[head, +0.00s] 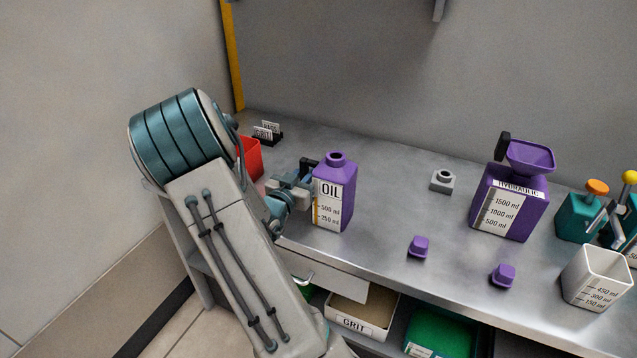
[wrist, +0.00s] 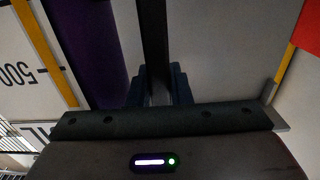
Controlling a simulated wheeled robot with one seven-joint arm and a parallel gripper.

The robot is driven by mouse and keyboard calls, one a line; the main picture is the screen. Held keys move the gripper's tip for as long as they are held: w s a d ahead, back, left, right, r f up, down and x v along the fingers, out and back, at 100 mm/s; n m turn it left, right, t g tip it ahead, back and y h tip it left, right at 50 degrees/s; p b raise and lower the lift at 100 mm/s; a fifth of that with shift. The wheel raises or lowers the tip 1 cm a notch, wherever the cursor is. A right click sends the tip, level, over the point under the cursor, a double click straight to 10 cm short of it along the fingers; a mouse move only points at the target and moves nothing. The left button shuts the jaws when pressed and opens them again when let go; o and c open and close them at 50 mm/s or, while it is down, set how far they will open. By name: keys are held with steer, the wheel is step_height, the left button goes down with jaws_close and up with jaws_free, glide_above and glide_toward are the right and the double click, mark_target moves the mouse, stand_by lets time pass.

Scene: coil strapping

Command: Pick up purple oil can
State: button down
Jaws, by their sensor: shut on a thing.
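My gripper (head: 304,186) reaches the can from the left and is shut on the handle. In the wrist view the dark handle (wrist: 153,40) runs between my fingertips (wrist: 160,86), with the purple side of the can (wrist: 92,50) and its label to the left. I cannot tell whether the can's base touches the bench.
On the grey bench (head: 390,215) are a red container (head: 251,157), a grey nut-like block (head: 442,181), small purple caps (head: 419,247), a purple hydraulic can (head: 508,208) with a funnel, and a white measuring cup (head: 597,278). A grit bin (head: 361,313) is below.

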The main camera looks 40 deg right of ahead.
mark_target(305, 162)
steer(key=shift+r, duration=0.15)
steer(key=shift+r, duration=0.8)
steer(key=r, duration=0.2)
steer(key=shift+s+d+r, duration=0.25)
steer(key=shift+s+r, duration=0.1)
steer(key=shift+r, duration=0.05)
steer(key=s+d+r, duration=0.2)
steer(key=s, duration=0.1)
steer(key=s+d+r, duration=0.2)
steer(key=s, duration=0.1)
steer(key=s+d+r+b, duration=0.1)
steer(key=s+d+r, duration=0.1)
steer(key=s, duration=0.1)
steer(key=shift+d+r, duration=0.1)
steer(key=shift+r, duration=0.1)
steer(key=c, duration=1.9)
jaws_free()
steer(key=shift+w, duration=0.1)
jaws_close()
